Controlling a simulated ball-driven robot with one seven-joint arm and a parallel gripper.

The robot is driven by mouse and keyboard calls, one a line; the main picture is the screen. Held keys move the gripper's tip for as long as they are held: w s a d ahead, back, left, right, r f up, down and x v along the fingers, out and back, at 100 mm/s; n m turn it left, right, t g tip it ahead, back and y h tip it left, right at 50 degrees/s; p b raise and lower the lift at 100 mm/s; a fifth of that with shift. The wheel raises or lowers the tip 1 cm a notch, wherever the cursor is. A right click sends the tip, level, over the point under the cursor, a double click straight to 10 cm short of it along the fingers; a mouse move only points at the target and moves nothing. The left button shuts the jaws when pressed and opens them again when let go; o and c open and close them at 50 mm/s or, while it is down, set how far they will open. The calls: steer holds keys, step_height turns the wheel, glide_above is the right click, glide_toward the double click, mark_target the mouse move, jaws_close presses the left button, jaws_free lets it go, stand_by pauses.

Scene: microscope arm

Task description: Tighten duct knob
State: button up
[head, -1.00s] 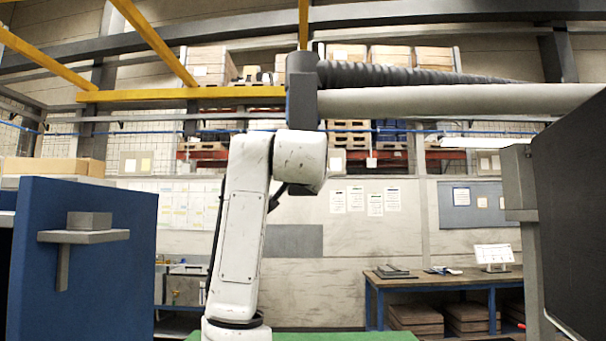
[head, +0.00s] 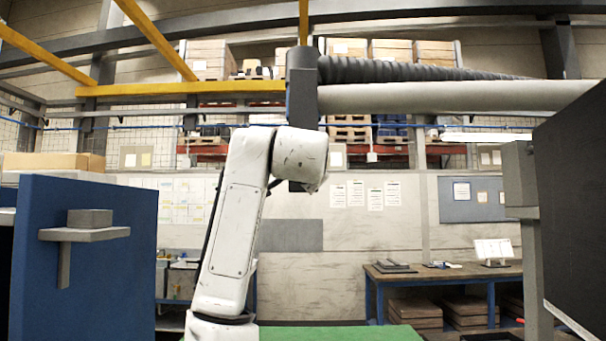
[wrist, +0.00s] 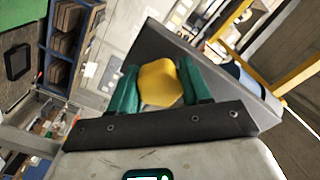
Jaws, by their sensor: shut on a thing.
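The yellow duct knob (wrist: 160,84) shows in the wrist view between the two green fingers of my gripper (wrist: 160,88). The fingers are shut on it, one on each side. Behind the knob is a dark grey block (wrist: 168,45). In the head view the dark grey duct joint (head: 302,88) stands at the top centre, where the ducts meet. My white arm reaches up to just below it. The knob and my gripper's fingers are hidden in the head view.
A light grey duct (head: 450,97) and a dark ribbed hose (head: 410,71) run right from the joint. A blue panel (head: 85,260) stands at the left, a dark panel (head: 575,215) at the right. A workbench (head: 440,275) stands at the back right.

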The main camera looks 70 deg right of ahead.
steer(key=o, duration=1)
steer(key=shift+o, duration=0.2)
steer(key=shift+a, duration=0.15)
steer(key=b+v, duration=0.3)
steer(key=v, duration=0.7)
steer(key=shift+a, duration=0.25)
steer(key=shift+f, duration=0.15)
